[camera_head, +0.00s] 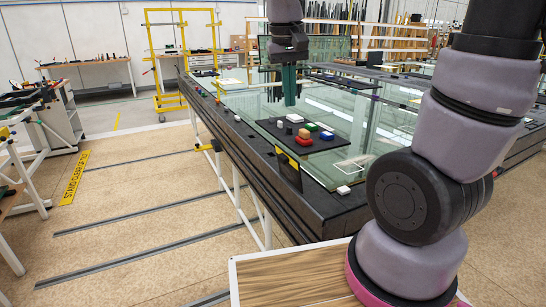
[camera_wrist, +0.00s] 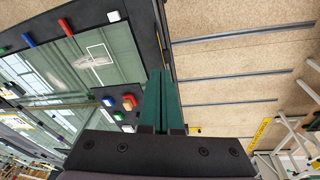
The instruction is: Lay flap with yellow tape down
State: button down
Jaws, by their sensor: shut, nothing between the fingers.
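A dark flap (camera_head: 289,176) with a strip of yellow tape (camera_head: 286,157) along its upper edge stands raised at the near long edge of the glass-topped table, in the head view. My gripper (camera_head: 290,102) hangs above the table, behind and above the flap in the picture. Its green fingers point down, are closed together and hold nothing. In the wrist view the closed fingers (camera_wrist: 160,73) lie along the table's dark edge. I cannot make out the flap clearly there; my gripper may hide it.
A dark mat (camera_head: 272,125) with several coloured blocks lies on the glass beside the flap. A white block (camera_head: 343,190) sits near the table's corner. A yellow fitting (camera_head: 205,148) sticks out from the table's side.

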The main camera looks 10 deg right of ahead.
jog(key=w+a+f+n+h, duration=0.3)
jog(key=w+a+f+h, duration=0.1)
jog(key=a+f, duration=0.65)
jog(key=w+d+f, duration=0.2)
jog(key=d+f, duration=0.5)
jog(key=f, duration=0.1)
jog(key=shift+d+g, duration=0.3)
jog(key=shift+d+y, duration=0.15)
jog(key=shift+y, duration=0.15)
